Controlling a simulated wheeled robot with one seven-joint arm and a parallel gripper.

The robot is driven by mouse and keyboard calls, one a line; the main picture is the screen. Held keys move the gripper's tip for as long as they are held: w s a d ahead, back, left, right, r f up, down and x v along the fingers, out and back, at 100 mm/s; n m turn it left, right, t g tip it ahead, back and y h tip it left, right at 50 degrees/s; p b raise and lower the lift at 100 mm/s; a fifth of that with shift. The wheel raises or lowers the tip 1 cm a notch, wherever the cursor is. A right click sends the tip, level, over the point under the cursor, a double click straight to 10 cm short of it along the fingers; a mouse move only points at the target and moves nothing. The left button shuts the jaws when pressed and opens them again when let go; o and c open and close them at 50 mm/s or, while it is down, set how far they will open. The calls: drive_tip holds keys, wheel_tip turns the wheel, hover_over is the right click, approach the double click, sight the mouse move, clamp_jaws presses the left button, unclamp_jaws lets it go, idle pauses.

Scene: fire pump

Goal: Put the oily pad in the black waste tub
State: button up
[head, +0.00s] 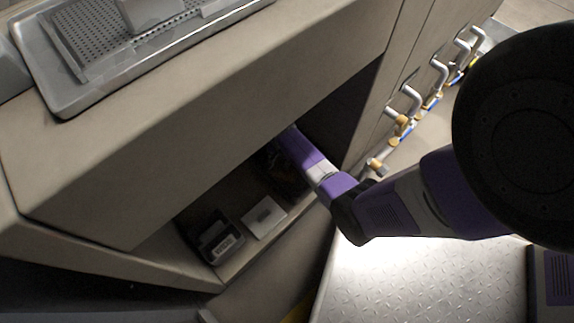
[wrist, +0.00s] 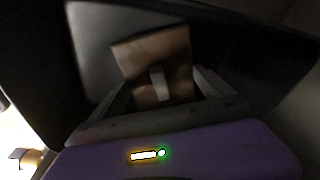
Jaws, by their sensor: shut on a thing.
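In the wrist view, my gripper (wrist: 160,84) is shut on a brown, stained square pad (wrist: 177,48), which stands up between the fingers. A pale patch shows on its lower middle. Dark, black-looking surfaces surround the pad. I cannot tell whether they are the black waste tub or the shadowed recess. In the head view, my arm reaches into the dark recess under the counter, and my gripper and the pad are hidden or lost in shadow there. A dark shape lies beside the arm's end, too dim to identify.
On the recess's lower shelf stand a black box with a pale label (head: 218,240) and a flat white item (head: 264,216). The counter (head: 200,130) overhangs them. A metal tray (head: 65,98) lies on top. Pipes with valves (head: 404,120) line the right side above a tread-plate floor (head: 420,285).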

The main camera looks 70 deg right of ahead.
sight(285, 166)
drive_tip(key=shift+f, duration=0.15)
drive_tip(key=shift+f, duration=0.1)
drive_tip(key=o, duration=1.1)
drive_tip(key=shift+o, duration=0.2)
wheel_tip(285, 166, up, 12)
drive_tip(key=a+p, duration=0.2)
drive_tip(key=p, duration=0.5)
drive_tip(key=a+f+n+t, duration=0.1)
drive_tip(key=a+n+t, duration=0.25)
drive_tip(key=a, duration=0.65)
drive_tip(key=s+a+r+n+t+h, duration=0.1)
drive_tip(key=s+a+r+n+t, duration=0.45)
drive_tip(key=a, duration=0.45)
drive_tip(key=s+a+r+n+t+y, duration=0.1)
drive_tip(key=s+a+r+n+t, duration=0.1)
drive_tip(key=r, duration=0.8)
drive_tip(key=s+a+r+n+t, duration=0.2)
drive_tip(key=s+a+r+n, duration=0.1)
drive_tip(key=r, duration=0.7)
drive_tip(key=s+a+r+n+t+y, duration=0.1)
drive_tip(key=s+a+r+n+t, duration=0.1)
drive_tip(key=r, duration=0.9)
drive_tip(key=s+n, duration=0.1)
drive_tip(key=n, duration=0.1)
drive_tip(key=shift+s+a+n+y, duration=0.2)
drive_tip(key=shift+s+n+y, duration=0.05)
drive_tip(key=shift+n+y, duration=0.05)
